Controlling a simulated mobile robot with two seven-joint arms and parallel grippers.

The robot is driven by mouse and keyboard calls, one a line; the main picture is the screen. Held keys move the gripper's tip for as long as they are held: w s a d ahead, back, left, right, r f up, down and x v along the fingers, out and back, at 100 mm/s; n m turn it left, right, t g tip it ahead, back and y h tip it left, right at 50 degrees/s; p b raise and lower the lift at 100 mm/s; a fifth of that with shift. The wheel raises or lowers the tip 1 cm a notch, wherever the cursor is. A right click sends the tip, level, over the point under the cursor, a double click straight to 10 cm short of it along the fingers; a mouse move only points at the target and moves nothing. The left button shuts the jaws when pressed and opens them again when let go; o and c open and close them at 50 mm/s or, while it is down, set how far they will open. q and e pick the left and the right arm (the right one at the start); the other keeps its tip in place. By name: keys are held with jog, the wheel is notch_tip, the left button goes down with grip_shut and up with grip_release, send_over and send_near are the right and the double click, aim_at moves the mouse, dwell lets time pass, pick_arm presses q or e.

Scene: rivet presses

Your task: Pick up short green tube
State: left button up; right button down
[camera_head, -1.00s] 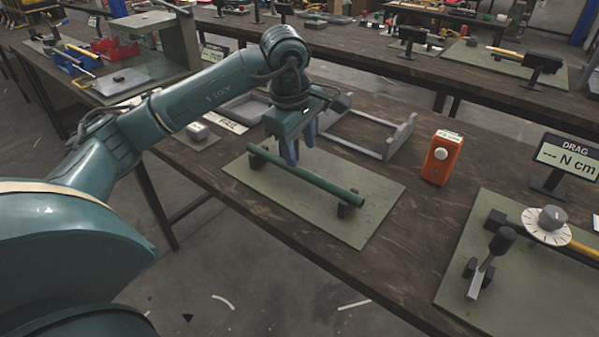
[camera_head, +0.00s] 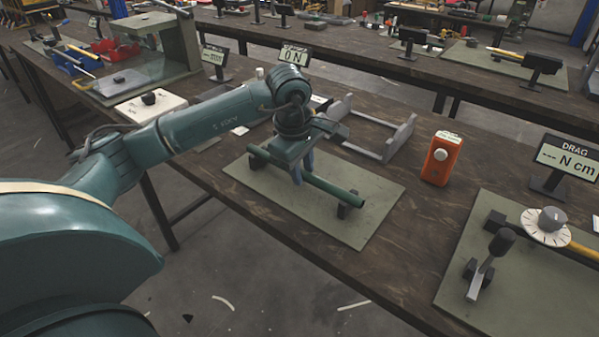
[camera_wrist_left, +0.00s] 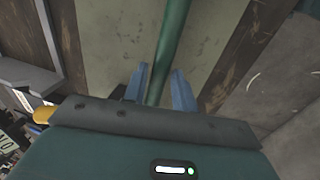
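A green tube (camera_head: 334,190) lies across two small dark supports on a grey-green mat (camera_head: 375,215). My left gripper (camera_head: 302,172) is above the tube near its middle, fingers pointing down. In the left wrist view the tube (camera_wrist_left: 173,40) runs between the two blue fingers of my left gripper (camera_wrist_left: 160,88). The fingers stand apart on either side of it, with a small gap visible at the right finger. Part of the tube is hidden behind the gripper in the head view. My right gripper is not in view.
A grey frame (camera_head: 400,137) stands behind the mat. An orange box (camera_head: 441,158) with a white knob is to the right. A second mat with a dial (camera_head: 546,226) and lever is farther right. An "ON" display (camera_head: 294,55) stands behind my arm.

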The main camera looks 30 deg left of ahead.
pick_arm(q)
grip_shut()
